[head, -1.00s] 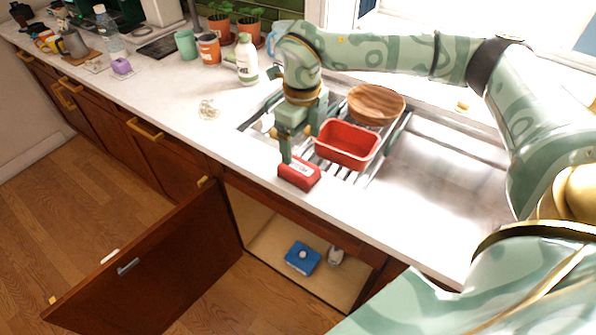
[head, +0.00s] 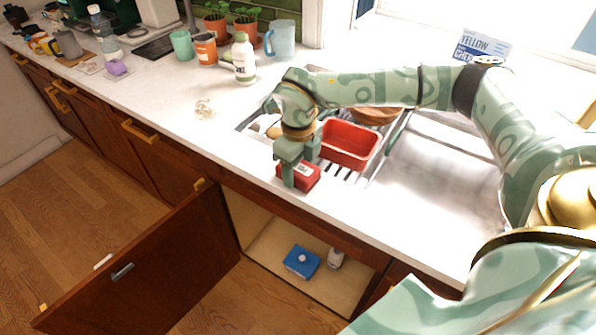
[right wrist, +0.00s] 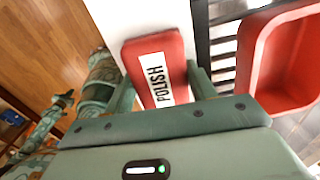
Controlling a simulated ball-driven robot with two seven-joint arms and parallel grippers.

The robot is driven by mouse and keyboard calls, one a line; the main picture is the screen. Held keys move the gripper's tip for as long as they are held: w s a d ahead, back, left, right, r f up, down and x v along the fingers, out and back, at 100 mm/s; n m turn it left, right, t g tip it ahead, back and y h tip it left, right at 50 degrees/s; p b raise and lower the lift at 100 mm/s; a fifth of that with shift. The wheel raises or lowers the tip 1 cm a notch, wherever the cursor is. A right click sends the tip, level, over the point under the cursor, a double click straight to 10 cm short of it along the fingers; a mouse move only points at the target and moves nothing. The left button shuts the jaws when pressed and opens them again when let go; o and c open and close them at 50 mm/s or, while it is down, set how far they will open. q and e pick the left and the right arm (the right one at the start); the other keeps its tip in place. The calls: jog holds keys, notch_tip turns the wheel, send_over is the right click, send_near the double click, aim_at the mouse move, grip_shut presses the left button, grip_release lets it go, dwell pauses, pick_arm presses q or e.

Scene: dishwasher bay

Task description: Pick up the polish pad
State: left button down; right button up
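The polish pad (head: 306,178) is a red block on the counter's front edge, just in front of the sink. In the right wrist view the pad (right wrist: 158,62) shows its white POLISH label. My right gripper (head: 299,172) is lowered over the pad from above. In the right wrist view its two fingers (right wrist: 161,87) stand on either side of the pad, spread about its width; firm contact is not clear. The pad appears to rest on the counter. My left gripper is not in the head view.
A red tub (head: 348,143) sits on the sink rack right behind the pad, with a wooden bowl (head: 376,116) beyond it. A white bottle (head: 244,60) stands farther back. Below, a cabinet door (head: 150,262) hangs open. The counter right of the sink is clear.

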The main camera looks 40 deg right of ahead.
aim_at(298, 166)
jog(key=c, duration=0.3)
jog(key=shift+w+r, duration=0.1)
jog(key=shift+r, duration=0.4)
notch_tip(298, 166, up, 3)
jog(key=shift+f+p, duration=0.1)
jog(key=shift+p, duration=0.55)
jog(key=s+a+r, duration=0.2)
jog(key=a+r, duration=0.1)
jog(key=a, duration=0.1)
jog(key=s+a+r+p, duration=0.1)
jog(key=s+a+r, duration=0.1)
jog(key=a+r, duration=0.1)
jog(key=s+a+r+p, duration=0.1)
jog(key=s+a+r, duration=0.1)
jog(key=a, duration=0.3)
jog(key=shift+a+r, duration=0.4)
jog(key=shift+r, duration=0.25)
jog(key=shift+o, duration=0.4)
